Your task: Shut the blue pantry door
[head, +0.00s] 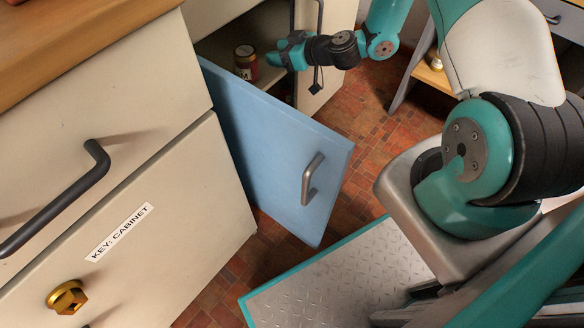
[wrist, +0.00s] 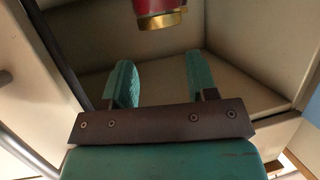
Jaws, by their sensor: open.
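The blue pantry door (head: 275,145) stands open, swung out from the cabinet on the left, with a grey bar handle (head: 313,178) on its face. A strip of blue also shows at the right edge of the wrist view (wrist: 306,148). My gripper (head: 277,57) is at the mouth of the open compartment, behind the door's top edge and apart from the handle. In the wrist view its two teal fingers (wrist: 162,82) are spread with nothing between them. A red jar with a gold band (head: 245,63) stands inside, close to the fingertips; it shows in the wrist view (wrist: 160,12).
A cream drawer front labelled "KEY: CABINET" (head: 120,232) with a brass knob (head: 67,297) stands at the left. A dark bar handle (head: 60,205) juts out above it. My base is at the lower right. Brick-patterned floor (head: 365,115) lies beyond the door. A wooden stand (head: 432,76) is at the back right.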

